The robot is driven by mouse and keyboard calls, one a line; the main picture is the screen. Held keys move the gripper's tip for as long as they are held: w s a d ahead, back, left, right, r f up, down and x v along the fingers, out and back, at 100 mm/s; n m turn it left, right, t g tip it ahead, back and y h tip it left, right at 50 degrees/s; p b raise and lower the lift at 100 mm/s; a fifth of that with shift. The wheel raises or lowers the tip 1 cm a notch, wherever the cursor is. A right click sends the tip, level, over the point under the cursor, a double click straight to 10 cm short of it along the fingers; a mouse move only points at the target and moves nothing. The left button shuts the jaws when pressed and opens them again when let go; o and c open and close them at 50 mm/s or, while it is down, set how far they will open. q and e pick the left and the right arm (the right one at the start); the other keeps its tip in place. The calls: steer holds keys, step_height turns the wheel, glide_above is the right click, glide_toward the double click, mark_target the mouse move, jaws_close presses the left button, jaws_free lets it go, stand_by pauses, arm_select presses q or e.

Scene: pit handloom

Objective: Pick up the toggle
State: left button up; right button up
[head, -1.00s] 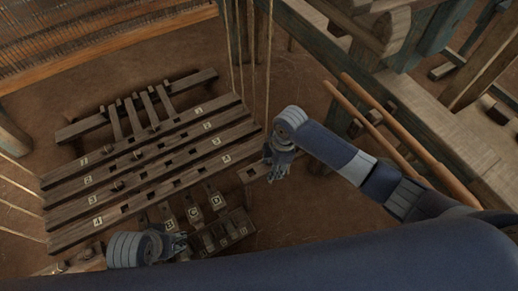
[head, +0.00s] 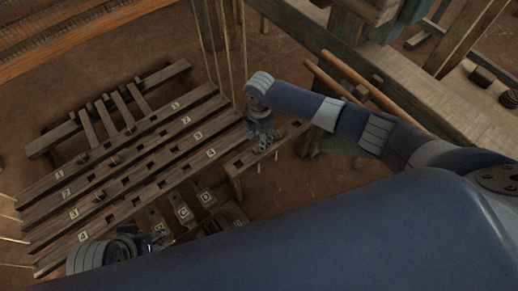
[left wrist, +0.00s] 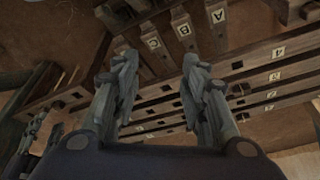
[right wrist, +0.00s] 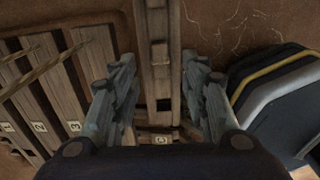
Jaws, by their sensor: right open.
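I cannot single out the toggle with certainty. Small dark wooden pegs (head: 119,158) stick up from the numbered slotted bars (head: 150,190) in the head view. My right gripper (head: 262,138) is open and empty, pointing down over a narrow slotted wooden bench. In the right wrist view a small pale block (right wrist: 160,54) sits on this bench (right wrist: 157,20), seen between and beyond the open fingers (right wrist: 158,85). My left gripper (head: 158,240) is low by the lettered bars. The left wrist view shows its fingers (left wrist: 158,85) apart with nothing between them.
Lettered bars (left wrist: 187,30) lie close to the left gripper. Cords (head: 222,50) hang behind the numbered bars. Bare floor (head: 285,185) shows right of the bench.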

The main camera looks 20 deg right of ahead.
step_height(320, 180, down, 3)
steer(key=shift+s+a+b, duration=0.1)
steer(key=shift+b, duration=0.5)
steer(key=shift+f, duration=0.9)
arm_select(q)
steer(key=w+d+r+t, duration=0.1)
steer(key=w+d+t, duration=0.1)
steer(key=w, duration=0.4)
steer(key=shift+w+t+h, duration=0.35)
steer(key=shift+t+h, duration=0.05)
steer(key=shift+t, duration=0.3)
arm_select(e)
jaws_close()
